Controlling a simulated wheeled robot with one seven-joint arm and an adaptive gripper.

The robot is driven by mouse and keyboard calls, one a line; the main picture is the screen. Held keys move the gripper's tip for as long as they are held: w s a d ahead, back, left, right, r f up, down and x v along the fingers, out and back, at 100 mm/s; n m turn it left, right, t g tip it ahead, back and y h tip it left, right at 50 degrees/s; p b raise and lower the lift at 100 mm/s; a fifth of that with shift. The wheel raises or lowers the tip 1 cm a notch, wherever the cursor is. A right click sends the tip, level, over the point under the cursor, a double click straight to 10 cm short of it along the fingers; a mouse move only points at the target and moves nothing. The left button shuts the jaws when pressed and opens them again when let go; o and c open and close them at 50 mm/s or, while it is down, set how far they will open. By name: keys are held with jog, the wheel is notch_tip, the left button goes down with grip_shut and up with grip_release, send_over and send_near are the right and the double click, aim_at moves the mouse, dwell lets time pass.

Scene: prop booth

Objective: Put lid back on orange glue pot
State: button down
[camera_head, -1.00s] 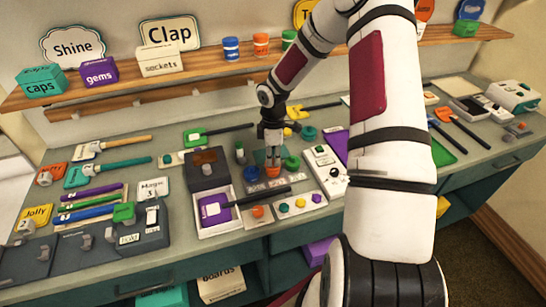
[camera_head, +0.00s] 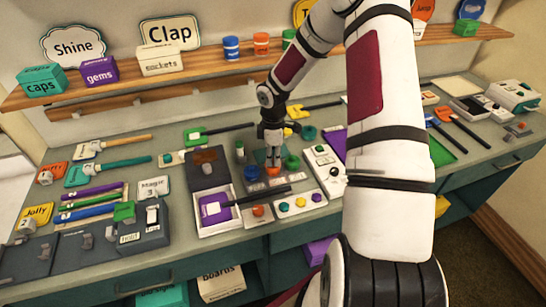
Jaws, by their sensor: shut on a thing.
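My gripper (camera_head: 272,158) points straight down over the bench, in the middle of the view. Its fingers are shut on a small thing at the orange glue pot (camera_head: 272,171). Only a little orange shows below the fingertips. The fingers hide the top, so I cannot tell the lid from the pot or whether the lid is seated. The orange part is low, at about bench height.
A green pot (camera_head: 292,163) stands close on the right, and a teal round piece (camera_head: 309,133) lies behind it. An open box with a purple item (camera_head: 214,212) is at front left. A button panel (camera_head: 300,204) lies in front. My arm hides the right middle.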

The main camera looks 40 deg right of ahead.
dwell(0.3)
jog(key=c, duration=1.1)
grip_release()
jog(key=shift+o, duration=0.2)
jog(key=shift+r+p, duration=0.4)
jog(key=shift+r, duration=0.9)
jog(key=shift+r+p, duration=0.55)
jog(key=shift+r, duration=1.65)
